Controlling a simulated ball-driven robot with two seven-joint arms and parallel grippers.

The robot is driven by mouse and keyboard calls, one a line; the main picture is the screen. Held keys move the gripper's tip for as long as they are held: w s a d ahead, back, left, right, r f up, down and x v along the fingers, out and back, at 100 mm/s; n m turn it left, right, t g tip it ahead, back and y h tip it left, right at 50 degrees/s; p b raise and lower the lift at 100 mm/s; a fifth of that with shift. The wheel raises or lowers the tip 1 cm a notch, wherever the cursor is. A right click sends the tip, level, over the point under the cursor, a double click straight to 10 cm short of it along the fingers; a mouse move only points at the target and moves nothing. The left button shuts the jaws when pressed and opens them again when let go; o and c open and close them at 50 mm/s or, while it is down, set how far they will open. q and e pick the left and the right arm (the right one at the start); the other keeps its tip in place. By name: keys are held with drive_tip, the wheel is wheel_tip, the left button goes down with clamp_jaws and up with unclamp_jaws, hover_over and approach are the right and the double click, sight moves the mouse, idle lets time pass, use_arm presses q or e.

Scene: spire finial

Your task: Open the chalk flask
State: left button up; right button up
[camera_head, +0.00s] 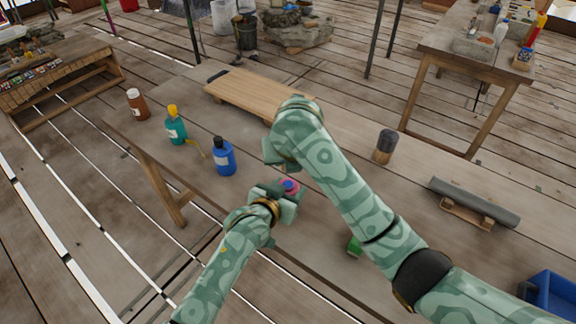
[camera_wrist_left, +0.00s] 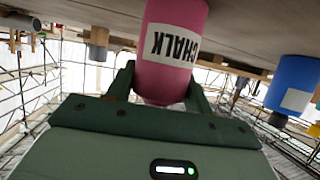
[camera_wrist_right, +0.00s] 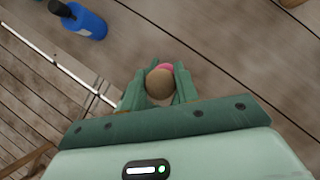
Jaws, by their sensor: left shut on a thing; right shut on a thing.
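The pink chalk flask (camera_wrist_left: 172,45) carries a white label reading CHALK. My left gripper (camera_wrist_left: 158,92) is shut around it in the left wrist view. In the head view the flask (camera_head: 290,193) shows small between the left gripper's fingers, with a blue round patch on top. My right gripper (camera_wrist_right: 157,88) is shut on a brown rounded stopper (camera_wrist_right: 159,84) in the right wrist view, with a bit of pink behind it. In the head view the right gripper (camera_head: 272,155) is just beyond the flask, its fingertips partly hidden. Whether stopper and flask touch is unclear.
A blue bottle (camera_head: 224,158), a teal bottle (camera_head: 175,128) and a brown jar (camera_head: 138,105) stand left on the table. A wooden board (camera_head: 250,92) lies behind. A dark-topped brush (camera_head: 385,146), a grey roll (camera_head: 474,202) and a blue bin (camera_head: 552,296) are right.

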use_arm(q)
drive_tip(key=o, duration=1.5)
drive_tip(key=shift+c, duration=0.2)
